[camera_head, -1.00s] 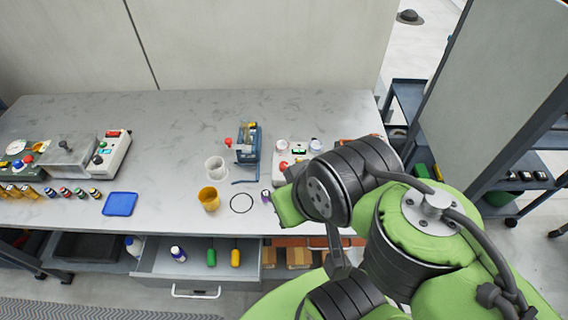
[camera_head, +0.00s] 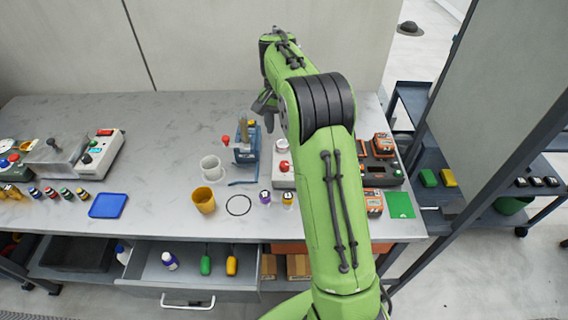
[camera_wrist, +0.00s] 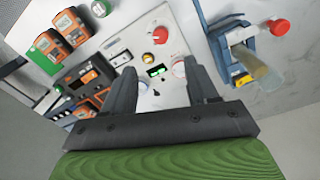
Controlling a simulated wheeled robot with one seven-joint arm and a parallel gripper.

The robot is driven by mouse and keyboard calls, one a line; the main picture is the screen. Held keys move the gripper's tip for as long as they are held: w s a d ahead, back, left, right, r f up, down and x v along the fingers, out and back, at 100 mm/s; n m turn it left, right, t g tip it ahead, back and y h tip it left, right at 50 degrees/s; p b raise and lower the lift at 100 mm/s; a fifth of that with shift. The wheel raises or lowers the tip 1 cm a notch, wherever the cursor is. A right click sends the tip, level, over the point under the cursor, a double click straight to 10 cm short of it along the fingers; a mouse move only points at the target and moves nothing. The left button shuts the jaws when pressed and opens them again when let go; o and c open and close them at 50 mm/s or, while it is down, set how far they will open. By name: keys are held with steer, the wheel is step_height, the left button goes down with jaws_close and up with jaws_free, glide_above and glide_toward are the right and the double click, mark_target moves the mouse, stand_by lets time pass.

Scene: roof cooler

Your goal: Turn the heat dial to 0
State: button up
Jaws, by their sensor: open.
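My gripper (camera_wrist: 160,66) is open and empty in the wrist view, with its two dark fingers pointing at a white control box (camera_wrist: 135,33). A small green-lit display (camera_wrist: 158,71) shows between the fingertips. A pale round dial (camera_wrist: 179,66) sits by the right finger, partly hidden by it, and another pale knob (camera_wrist: 142,88) is beside the left finger. A red knob (camera_wrist: 160,35) is farther up. I cannot read which is the heat dial or its setting.
A blue stand (camera_head: 246,150) is close left of the box; it also shows in the wrist view (camera_wrist: 232,45). Orange-and-black meters (camera_head: 382,145) are at the right. A white cup (camera_head: 211,168) and yellow cup (camera_head: 203,200) stand left. An open drawer (camera_head: 187,302) juts in front.

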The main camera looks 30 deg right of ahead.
mark_target(284, 163)
step_height(284, 163, down, 14)
steer(key=b, duration=0.2)
steer(key=shift+s+d+r+b, duration=0.15)
steer(key=shift+r+b, duration=0.05)
steer(key=shift+b, duration=0.15)
steer(key=shift+c, duration=0.4)
steer(key=c, duration=1)
